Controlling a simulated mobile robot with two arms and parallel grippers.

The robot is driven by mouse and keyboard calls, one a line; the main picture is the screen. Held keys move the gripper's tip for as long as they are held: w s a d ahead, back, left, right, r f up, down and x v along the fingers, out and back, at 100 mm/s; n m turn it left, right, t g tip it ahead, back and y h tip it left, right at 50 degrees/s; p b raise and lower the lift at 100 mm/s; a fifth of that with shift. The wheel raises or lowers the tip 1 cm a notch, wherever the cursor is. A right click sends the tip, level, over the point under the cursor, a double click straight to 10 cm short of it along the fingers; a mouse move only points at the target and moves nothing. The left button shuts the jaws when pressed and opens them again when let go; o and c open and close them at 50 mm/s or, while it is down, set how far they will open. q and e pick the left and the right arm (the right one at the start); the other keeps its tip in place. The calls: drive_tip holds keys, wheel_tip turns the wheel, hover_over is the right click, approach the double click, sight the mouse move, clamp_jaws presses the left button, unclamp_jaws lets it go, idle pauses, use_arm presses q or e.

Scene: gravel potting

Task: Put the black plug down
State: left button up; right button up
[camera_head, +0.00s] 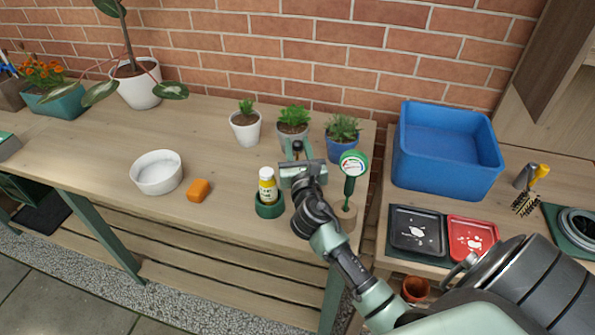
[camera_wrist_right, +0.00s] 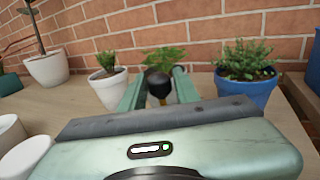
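The black plug (camera_head: 297,146) is between the two green fingertips of my right gripper (camera_head: 298,150). In the right wrist view the plug (camera_wrist_right: 158,82) shows as a dark rounded top with a small yellowish part below it, and the fingers (camera_wrist_right: 159,76) flank it closely on both sides. The gripper is over the wooden table, just in front of the grey pot (camera_head: 292,132). The plug's lower end is hidden, so I cannot tell whether it touches the table. My left gripper is not in view.

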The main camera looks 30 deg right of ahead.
clamp_jaws()
idle(1.2)
